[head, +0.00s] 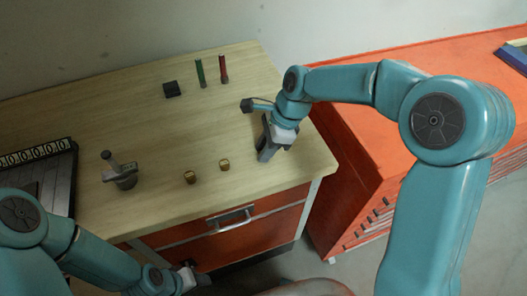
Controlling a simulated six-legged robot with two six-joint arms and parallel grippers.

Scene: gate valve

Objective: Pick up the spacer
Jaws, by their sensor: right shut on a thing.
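My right gripper (268,152) points down over the right part of the wooden tabletop, close to its front right corner. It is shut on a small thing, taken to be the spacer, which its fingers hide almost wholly. I cannot tell whether that thing touches the tabletop. Two small brass-coloured round pieces (190,177) (224,165) stand on the tabletop to the left of this gripper, apart from it. My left gripper (193,279) is low at the bottom of the view, in front of the drawers, small and dark; its fingers are unclear.
A grey valve part with an upright stem (122,177) stands left on the workbench (140,105). A green cylinder (200,73), a red cylinder (223,69) and a black block (171,89) stand at the back.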

